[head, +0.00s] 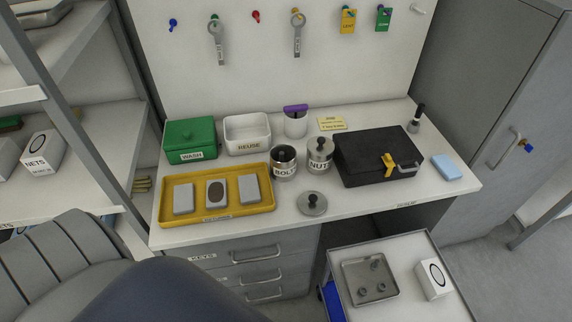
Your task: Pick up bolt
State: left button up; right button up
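An open metal canister labelled BOLT (285,170) stands upright on the white workbench; its inside is dark and I cannot make out the contents. A small metal tray (349,290) on the trolley at the lower right holds several small grey metal pieces. One piece toward its back (376,263) looks like a bolt, but it is too small to be sure. Two others near its front look like nuts. Neither of my grippers is in view.
A closed NUT canister (320,158) and a loose lid (312,204) stand by the BOLT canister. A yellow tray (216,212) with three blocks lies left, a black case (365,155) right. A white box (432,281) sits on the trolley (405,250), beside clear surface.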

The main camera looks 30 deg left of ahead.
aim_at(374, 266)
jog(key=k+l+u, duration=0.2)
jog(key=u, duration=0.2)
jog(key=k+l+u, duration=0.2)
jog(key=u, duration=0.2)
jog(key=k+l+u, duration=0.1)
jog(key=u, duration=0.3)
jog(key=k, duration=0.1)
